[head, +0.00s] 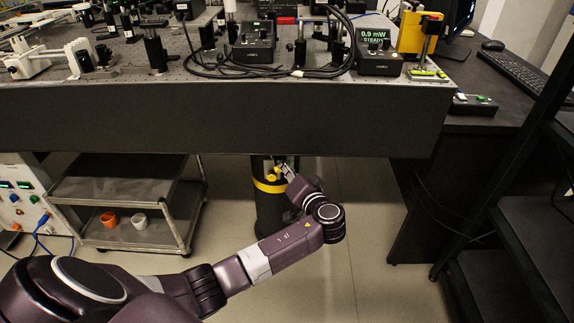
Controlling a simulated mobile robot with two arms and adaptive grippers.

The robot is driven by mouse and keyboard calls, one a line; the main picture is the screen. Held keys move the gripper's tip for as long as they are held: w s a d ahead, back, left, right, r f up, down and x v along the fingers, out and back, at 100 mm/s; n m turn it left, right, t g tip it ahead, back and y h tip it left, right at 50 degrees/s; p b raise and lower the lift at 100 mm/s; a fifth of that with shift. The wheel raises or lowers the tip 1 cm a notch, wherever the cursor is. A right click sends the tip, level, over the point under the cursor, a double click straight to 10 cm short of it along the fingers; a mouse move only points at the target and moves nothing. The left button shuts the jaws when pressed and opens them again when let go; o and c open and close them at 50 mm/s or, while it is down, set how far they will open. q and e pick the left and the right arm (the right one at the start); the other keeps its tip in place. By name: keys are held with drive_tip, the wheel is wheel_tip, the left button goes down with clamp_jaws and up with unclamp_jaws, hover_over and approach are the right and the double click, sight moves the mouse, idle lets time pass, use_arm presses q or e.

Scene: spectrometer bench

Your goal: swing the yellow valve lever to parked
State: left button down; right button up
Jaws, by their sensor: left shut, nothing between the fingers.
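My left arm reaches in from the lower left to the space under the optical bench. My left gripper (286,168) is small in the picture, at the bench's lower edge. It is shut with nothing visible in it. The yellow valve lever (273,173) shows as a small yellow piece just left of the fingers, beside a dark column with a yellow band (268,187). I cannot tell whether the fingers touch the lever, and its exact angle is too small to read. My right gripper is not in view.
The dark bench front (220,120) overhangs the column. A grey cart (150,235) with an orange cup (109,219) and a white cup (139,221) stands at left. A black rack (535,215) stands at right. Floor right of the column is clear.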

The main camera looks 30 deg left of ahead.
use_arm(q)
drive_tip(key=shift+s+a+m+t+h+p, duration=0.8)
drive_tip(key=shift+s+m+t+p, duration=0.1)
drive_tip(key=shift+m+t, duration=0.15)
drive_tip(key=s+a+m+t+h, duration=0.1)
drive_tip(key=h, duration=0.1)
drive_tip(key=a+m+t+h, duration=0.1)
drive_tip(key=a+m+h, duration=0.1)
drive_tip(key=s+a+m+t+h, duration=0.1)
drive_tip(key=m+t+h, duration=0.1)
drive_tip(key=shift+s+a+m+h, duration=0.15)
drive_tip(key=shift+s+m+h, duration=0.1)
drive_tip(key=shift+s+h, duration=0.1)
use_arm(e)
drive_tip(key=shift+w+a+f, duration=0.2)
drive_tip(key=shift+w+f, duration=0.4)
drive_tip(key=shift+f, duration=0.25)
use_arm(q)
drive_tip(key=shift+s+f, duration=0.1)
